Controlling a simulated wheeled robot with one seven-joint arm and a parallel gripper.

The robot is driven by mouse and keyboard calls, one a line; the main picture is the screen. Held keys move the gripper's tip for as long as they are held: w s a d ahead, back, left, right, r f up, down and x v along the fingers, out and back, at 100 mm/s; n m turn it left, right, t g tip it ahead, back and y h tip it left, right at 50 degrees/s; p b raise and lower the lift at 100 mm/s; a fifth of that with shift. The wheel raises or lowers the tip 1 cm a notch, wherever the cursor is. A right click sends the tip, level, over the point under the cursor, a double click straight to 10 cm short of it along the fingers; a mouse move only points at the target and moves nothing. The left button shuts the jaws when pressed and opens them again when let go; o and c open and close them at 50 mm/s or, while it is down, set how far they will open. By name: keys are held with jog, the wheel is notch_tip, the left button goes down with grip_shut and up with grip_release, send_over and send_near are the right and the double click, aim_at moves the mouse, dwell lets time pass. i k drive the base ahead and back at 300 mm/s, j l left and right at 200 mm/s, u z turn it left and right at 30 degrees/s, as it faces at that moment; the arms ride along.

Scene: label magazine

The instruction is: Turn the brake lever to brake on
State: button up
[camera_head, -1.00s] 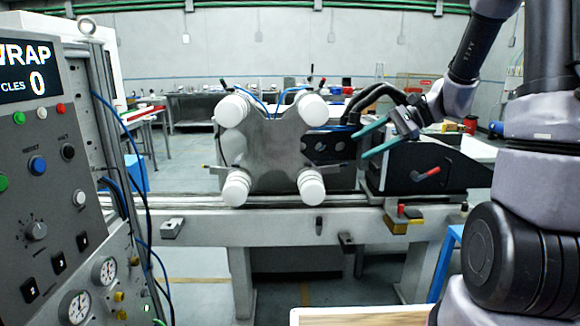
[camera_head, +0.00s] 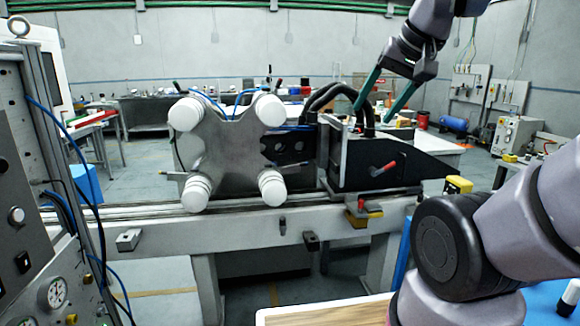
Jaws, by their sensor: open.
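A small red-handled lever (camera_head: 383,168) is on the face of the black wedge-shaped bracket (camera_head: 410,165), right of the four-armed grey plate. It tilts up to the right and seems to be the brake lever, but I read no label on it. My gripper (camera_head: 374,112) is above and behind that lever in the picture. Its two teal fingers point down and stand wide apart with nothing between them. The fingers are clear of the red lever. The fingertips come close to the black hoses and the bracket's upper edge.
The grey plate (camera_head: 228,155) with white rollers stands left on the rail bench (camera_head: 175,222). Black hoses (camera_head: 325,97) arch beside the bracket. A yellow block (camera_head: 458,185) is at the bench's right end. The grey control panel (camera_head: 20,200) fills the left edge.

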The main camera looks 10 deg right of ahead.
aim_at(385, 168)
jog(key=i+z, duration=0.45)
jog(key=i+j+z, duration=0.25)
jog(key=i+z, duration=0.2)
jog(key=i+j+u, duration=0.3)
